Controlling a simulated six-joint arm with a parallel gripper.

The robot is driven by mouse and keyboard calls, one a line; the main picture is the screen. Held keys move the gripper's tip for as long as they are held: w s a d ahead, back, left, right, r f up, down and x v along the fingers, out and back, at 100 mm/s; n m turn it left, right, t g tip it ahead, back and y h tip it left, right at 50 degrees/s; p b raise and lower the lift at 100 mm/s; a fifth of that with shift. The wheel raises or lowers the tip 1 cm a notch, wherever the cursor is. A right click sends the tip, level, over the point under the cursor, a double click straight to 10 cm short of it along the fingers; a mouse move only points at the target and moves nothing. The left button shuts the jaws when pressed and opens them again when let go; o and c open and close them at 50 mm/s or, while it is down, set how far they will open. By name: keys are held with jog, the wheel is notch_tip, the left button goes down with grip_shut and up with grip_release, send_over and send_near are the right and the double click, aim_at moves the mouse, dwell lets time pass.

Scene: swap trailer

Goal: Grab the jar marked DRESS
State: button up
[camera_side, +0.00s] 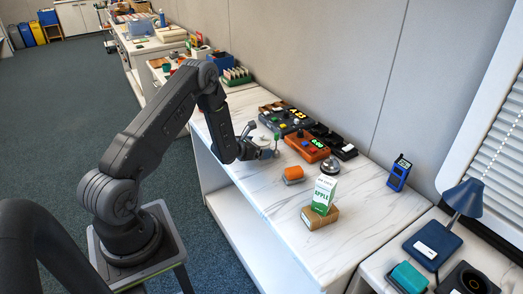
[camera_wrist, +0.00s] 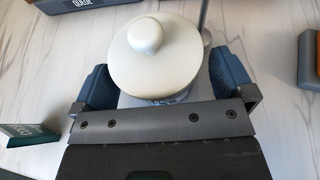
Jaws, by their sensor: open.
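A jar with a round cream-white lid and a knob (camera_wrist: 153,62) is between my gripper's two blue finger pads in the wrist view. My gripper (camera_wrist: 160,82) is open, with one pad on each side of the jar. I cannot tell whether either pad touches it. A little blue marking shows below the lid, but no readable DRESS label is in view. In the side view my gripper (camera_side: 264,153) is low over the white marbled table (camera_side: 262,187). The jar is hidden or too small to make out there.
A thin grey rod (camera_wrist: 204,18) stands close behind the jar. An orange block (camera_side: 293,174), a bell (camera_side: 332,167) and an APPLE carton (camera_side: 324,192) on a brown block (camera_side: 319,218) are to the right. An orange display box (camera_side: 307,146) is behind.

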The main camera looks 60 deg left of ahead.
jog(key=shift+w+f, duration=0.1)
jog(key=shift+w, duration=0.1)
jog(key=shift+c, duration=0.5)
jog(key=c, duration=1.7)
